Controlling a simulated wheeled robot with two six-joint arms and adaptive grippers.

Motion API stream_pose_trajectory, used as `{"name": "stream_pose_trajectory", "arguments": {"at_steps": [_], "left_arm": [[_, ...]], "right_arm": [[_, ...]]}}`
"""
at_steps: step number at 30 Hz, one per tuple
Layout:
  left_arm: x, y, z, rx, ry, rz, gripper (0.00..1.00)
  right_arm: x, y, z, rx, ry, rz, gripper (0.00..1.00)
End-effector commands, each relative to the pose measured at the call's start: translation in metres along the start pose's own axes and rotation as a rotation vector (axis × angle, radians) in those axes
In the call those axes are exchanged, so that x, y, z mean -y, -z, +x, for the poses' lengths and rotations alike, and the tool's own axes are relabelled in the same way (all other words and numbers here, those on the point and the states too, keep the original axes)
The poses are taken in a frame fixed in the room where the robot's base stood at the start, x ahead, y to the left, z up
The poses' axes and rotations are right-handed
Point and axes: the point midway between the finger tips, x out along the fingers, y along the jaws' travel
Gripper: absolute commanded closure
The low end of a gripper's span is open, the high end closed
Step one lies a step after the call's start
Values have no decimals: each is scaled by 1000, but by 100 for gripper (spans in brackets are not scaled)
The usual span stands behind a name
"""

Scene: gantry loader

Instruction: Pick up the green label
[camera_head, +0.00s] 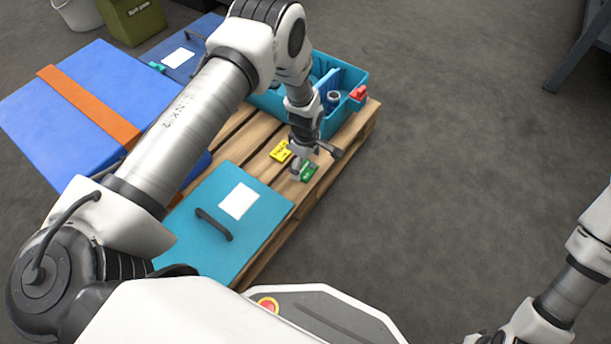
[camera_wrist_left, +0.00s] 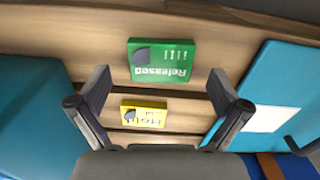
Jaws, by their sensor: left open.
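The green label (camera_head: 309,172) lies on the wooden pallet near its right edge. In the left wrist view the green label (camera_wrist_left: 162,60) reads "Released" and lies flat, just past the fingertips and centred between them. A yellow label (camera_head: 281,151) reading "Hold" lies close by; in the left wrist view the yellow label (camera_wrist_left: 144,114) shows between the fingers. My left gripper (camera_head: 315,162) is open and empty above the green label, hiding part of it in the head view. My right arm enters at the lower right, with its gripper out of sight.
The pallet (camera_head: 229,131) also carries a teal lidded box (camera_head: 190,237) with a black handle, and a teal bin (camera_head: 352,78) holding parts. A large blue case (camera_head: 60,110) with an orange strap is at left. Grey floor is free to the right.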

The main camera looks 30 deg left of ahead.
Motion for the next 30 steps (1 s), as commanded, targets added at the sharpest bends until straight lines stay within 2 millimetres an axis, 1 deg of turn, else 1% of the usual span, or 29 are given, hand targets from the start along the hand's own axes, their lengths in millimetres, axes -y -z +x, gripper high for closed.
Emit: {"name": "stream_pose_trajectory", "arguments": {"at_steps": [1,2,8,9,11,12,13,14,25,28,30], "left_arm": [[1,0,15,0,2,0,0],[1,0,17,0,1,0,0],[0,0,15,0,0,0,0],[0,0,15,0,0,0,4],[0,0,15,0,0,0,25],[0,0,15,0,0,0,39],[0,0,15,0,0,0,50],[1,0,15,0,0,0,57],[1,0,14,0,0,0,57],[1,0,8,0,0,0,57],[1,0,0,0,0,0,57]], "right_arm": [[0,0,11,-1,0,2,60],[0,0,12,-1,0,2,60],[0,1,9,-3,0,3,60],[0,1,9,-3,0,3,60],[0,1,9,-3,0,3,60],[0,1,9,-3,0,3,60],[0,1,9,-3,0,3,60],[0,1,9,-3,0,3,60],[0,1,8,-2,0,3,60],[0,1,2,-2,0,2,60],[0,0,-4,-1,0,1,60]]}}
